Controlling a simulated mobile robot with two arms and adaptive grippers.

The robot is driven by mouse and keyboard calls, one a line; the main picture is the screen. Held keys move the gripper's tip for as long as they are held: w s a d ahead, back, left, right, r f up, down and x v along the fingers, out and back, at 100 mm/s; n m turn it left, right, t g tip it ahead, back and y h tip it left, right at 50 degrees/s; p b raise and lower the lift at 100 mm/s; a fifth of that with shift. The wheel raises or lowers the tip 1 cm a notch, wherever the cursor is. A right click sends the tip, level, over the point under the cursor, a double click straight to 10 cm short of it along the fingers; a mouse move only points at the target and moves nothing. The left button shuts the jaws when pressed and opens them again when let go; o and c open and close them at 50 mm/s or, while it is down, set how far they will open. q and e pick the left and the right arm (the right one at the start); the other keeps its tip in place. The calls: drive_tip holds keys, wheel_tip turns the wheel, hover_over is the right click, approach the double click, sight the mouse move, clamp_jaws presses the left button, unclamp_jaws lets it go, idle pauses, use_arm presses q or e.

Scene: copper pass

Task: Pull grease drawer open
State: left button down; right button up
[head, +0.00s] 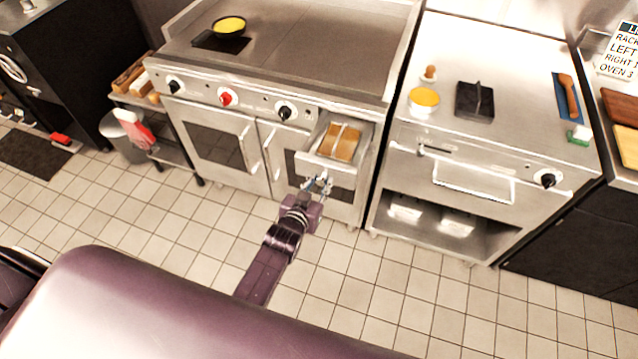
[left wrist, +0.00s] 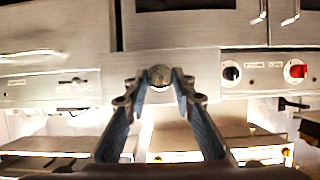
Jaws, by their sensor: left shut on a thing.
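The grease drawer (head: 366,145) is a steel drawer in the front of the range, right of the control knobs. It stands out from the range front, and its open top shows a brown-orange content (head: 340,141) with a pale bar across it. My left gripper (head: 317,182) is at the drawer's front, its arm reaching up from below. In the left wrist view the fingers (left wrist: 160,82) close in on a small rounded metal piece, apparently the drawer's handle; most of the handle is hidden. My right gripper is in neither view.
The range (head: 300,62) has a red knob (head: 226,97), black knobs and oven doors with upright handles. A steel counter unit (head: 500,150) with a bar handle stands right, across a narrow gap. A low shelf (head: 173,150) stands left. The tiled floor before the range is clear.

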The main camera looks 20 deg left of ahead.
use_arm(q)
drive_tip(key=shift+w, duration=0.15)
drive_tip(key=c, duration=2)
unclamp_jaws()
drive_tip(key=o, duration=0.4)
drive_tip(key=v, duration=1.2)
drive_tip(key=shift+r, duration=0.1)
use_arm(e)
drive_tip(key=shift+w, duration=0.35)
